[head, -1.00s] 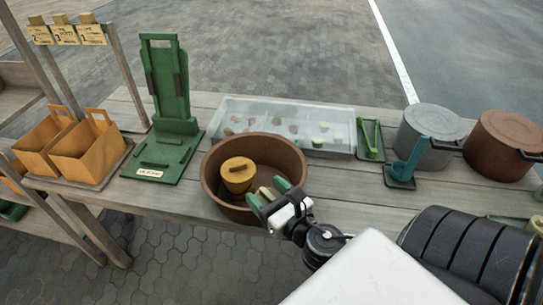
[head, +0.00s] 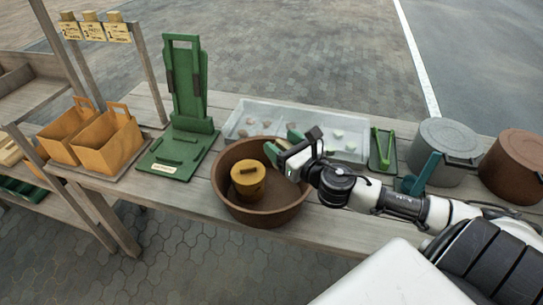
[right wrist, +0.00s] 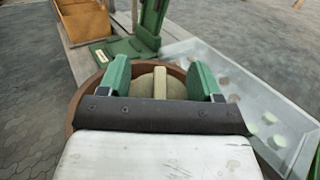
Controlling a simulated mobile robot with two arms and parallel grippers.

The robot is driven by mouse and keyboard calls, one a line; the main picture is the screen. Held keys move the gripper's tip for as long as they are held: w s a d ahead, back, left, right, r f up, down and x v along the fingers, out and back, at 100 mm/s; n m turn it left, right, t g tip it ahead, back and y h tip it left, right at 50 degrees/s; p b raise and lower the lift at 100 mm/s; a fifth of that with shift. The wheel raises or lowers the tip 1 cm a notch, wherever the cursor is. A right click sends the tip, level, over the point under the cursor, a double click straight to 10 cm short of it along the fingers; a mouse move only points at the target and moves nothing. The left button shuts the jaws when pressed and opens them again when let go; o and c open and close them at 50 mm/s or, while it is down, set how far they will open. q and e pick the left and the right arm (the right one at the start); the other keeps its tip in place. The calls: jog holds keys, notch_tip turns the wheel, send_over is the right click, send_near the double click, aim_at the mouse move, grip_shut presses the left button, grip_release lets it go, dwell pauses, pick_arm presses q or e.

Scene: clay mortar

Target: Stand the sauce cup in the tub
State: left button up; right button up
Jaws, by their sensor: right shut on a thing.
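The brown round tub (head: 262,213) stands on the table near its front edge. A mustard-yellow cup with a bar handle on top (head: 247,187) stands upright inside it, left of centre. My right gripper (head: 282,156) is at the tub's right back rim, above it. My left gripper is not in view.
A clear shallow tray (head: 240,108) with small pieces lies behind the tub. A green stand (head: 185,150) and orange boxes (head: 105,145) are to the left. A green holder (head: 382,150), a grey pot (head: 440,160) and a brown pot (head: 510,165) are to the right.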

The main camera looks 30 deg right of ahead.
jog(key=w+f+b, duration=0.1)
jog(key=w+f, duration=0.3)
jog(key=f, duration=0.2)
jog(key=shift+a+f, duration=0.25)
jog(key=shift+a, duration=0.05)
jog(key=shift+f+b, duration=0.6)
jog(key=shift+f, duration=0.05)
jog(key=o, duration=0.9)
jog(key=shift+o, duration=0.2)
